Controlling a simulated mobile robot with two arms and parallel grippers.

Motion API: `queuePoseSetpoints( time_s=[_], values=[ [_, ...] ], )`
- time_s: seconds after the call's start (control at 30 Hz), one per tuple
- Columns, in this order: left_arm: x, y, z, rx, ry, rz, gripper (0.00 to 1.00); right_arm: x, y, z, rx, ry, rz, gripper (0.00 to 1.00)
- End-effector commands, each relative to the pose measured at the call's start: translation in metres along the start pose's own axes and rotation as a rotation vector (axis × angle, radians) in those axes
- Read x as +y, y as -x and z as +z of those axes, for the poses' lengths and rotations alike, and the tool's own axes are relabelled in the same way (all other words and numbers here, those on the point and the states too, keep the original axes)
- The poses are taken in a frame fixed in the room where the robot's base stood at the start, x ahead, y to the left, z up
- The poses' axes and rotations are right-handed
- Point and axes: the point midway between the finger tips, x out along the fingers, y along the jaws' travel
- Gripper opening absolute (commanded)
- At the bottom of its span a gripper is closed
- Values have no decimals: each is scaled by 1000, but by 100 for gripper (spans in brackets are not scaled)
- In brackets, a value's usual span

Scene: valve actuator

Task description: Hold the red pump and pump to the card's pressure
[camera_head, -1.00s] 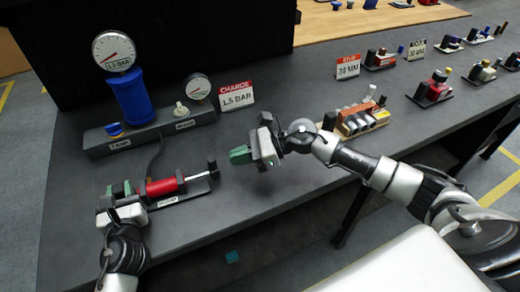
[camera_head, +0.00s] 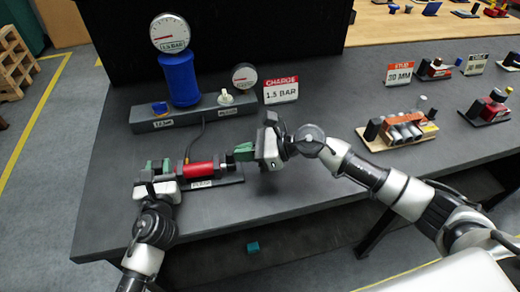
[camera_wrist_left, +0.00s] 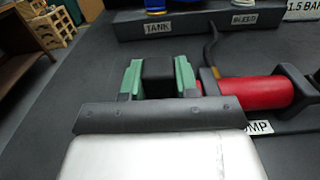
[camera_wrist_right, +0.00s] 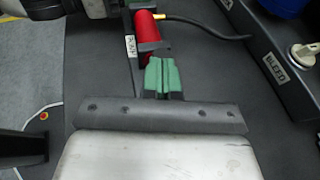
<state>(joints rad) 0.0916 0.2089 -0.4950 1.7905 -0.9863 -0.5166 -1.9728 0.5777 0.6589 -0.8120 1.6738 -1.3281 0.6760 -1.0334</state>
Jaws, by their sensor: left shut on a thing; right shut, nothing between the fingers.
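The red pump (camera_head: 202,169) lies on a dark base at the bench front, its plunger end to the right. My left gripper (camera_head: 157,168) is shut on the black block (camera_wrist_left: 158,76) at the pump's left end. My right gripper (camera_head: 243,152) is shut and empty at the plunger end; its green fingers (camera_wrist_right: 160,76) partly hide that end, and I cannot tell if they touch it. The charge card (camera_head: 281,90) reads 1.5 BAR. The gauge (camera_head: 169,33) tops the blue tank (camera_head: 180,78); its needle is too small to read surely.
A grey manifold (camera_head: 190,118) behind the pump carries the tank, a blue knob (camera_head: 160,108), a white bleed knob (camera_head: 225,98) and a small gauge (camera_head: 244,75). A hose joins it to the pump. A stud rack (camera_head: 400,130) stands to the right.

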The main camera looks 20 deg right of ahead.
Motion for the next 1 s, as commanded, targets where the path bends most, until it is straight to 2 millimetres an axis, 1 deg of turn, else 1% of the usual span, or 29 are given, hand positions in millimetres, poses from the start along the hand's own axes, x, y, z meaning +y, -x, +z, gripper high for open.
queuePoseSetpoints(
  time_s=[0.03, 0.1, 0.37, 0.47, 0.53, 0.67, 0.73, 0.9, 1.0],
  values=[
    [0, 0, -3, 6, -1, 0, 0, 2, -4, 1, -1, -1, 2, 0],
    [0, 1, -3, 6, -1, 0, 0, 2, -6, 2, -1, 0, 1, 0],
    [-2, 1, -3, 6, -1, -5, 0, 3, -6, 2, -2, -1, 5, 0],
    [-3, 1, -3, 6, 0, -7, 0, 4, -4, 0, -2, -2, 5, 0],
    [-3, 1, -3, 6, 0, -8, 0, 3, 2, -2, 0, -2, 4, 0],
    [-3, 1, -4, 7, 1, -6, 0, 2, 24, -9, 3, -3, -3, 0],
    [-2, 1, -4, 7, 1, -5, 0, 2, 39, -14, 4, -2, -5, 0],
    [-2, 1, -4, 8, 2, -4, 0, 1, 81, -13, 4, -1, -6, 0],
    [-2, 1, -4, 8, 2, -4, 0, 1, 101, -13, 4, -1, -6, 0]
  ],
)
